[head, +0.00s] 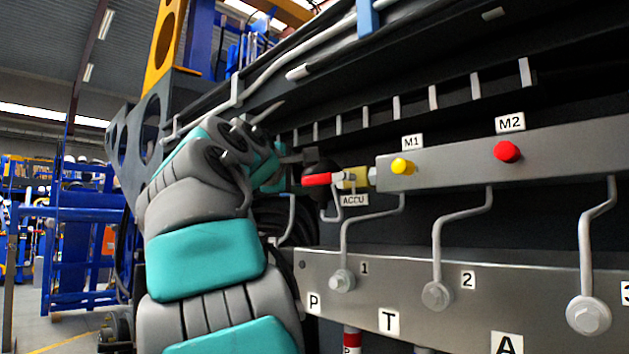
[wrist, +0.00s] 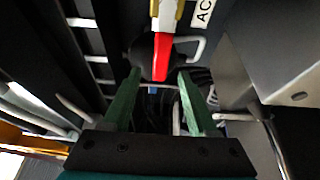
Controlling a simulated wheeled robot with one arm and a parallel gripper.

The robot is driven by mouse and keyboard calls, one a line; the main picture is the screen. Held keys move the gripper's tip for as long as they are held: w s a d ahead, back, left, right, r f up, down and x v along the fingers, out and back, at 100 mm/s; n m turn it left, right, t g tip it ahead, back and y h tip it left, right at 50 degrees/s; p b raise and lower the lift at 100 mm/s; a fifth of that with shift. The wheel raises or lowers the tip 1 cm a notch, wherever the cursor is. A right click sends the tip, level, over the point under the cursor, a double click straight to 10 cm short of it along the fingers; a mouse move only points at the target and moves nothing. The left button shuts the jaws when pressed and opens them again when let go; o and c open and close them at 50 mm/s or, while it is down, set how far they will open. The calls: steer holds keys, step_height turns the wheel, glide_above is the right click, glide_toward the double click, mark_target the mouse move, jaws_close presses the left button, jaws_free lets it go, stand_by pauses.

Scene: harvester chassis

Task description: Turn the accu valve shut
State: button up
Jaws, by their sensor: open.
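The accu valve has a yellow body (head: 355,178) and a red lever (head: 316,180) pointing left, roughly level, above the ACCU label (head: 353,200). In the wrist view the red lever (wrist: 162,55) comes down from the top, with its end between the tips of my two green fingers. My gripper (wrist: 160,75) is open, one finger on each side of the lever, with a visible gap on both sides. Whether either finger touches it, I cannot tell. In the head view my arm hides most of the gripper. A dark round part (wrist: 146,50) sits behind the lever.
To the right are a yellow knob marked M1 (head: 403,166) and a red knob marked M2 (head: 507,152) on a grey bar. Below, bent pipes (head: 440,240) run to a metal block (head: 390,270). A thin bent pipe (wrist: 192,45) passes close beside the lever.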

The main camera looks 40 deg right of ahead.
mark_target(313, 181)
steer(key=x, duration=0.6)
steer(key=shift+f+p, duration=0.1)
steer(key=shift+p, duration=0.25)
steer(key=shift+c, duration=0.4)
jaws_close()
stand_by(0.6)
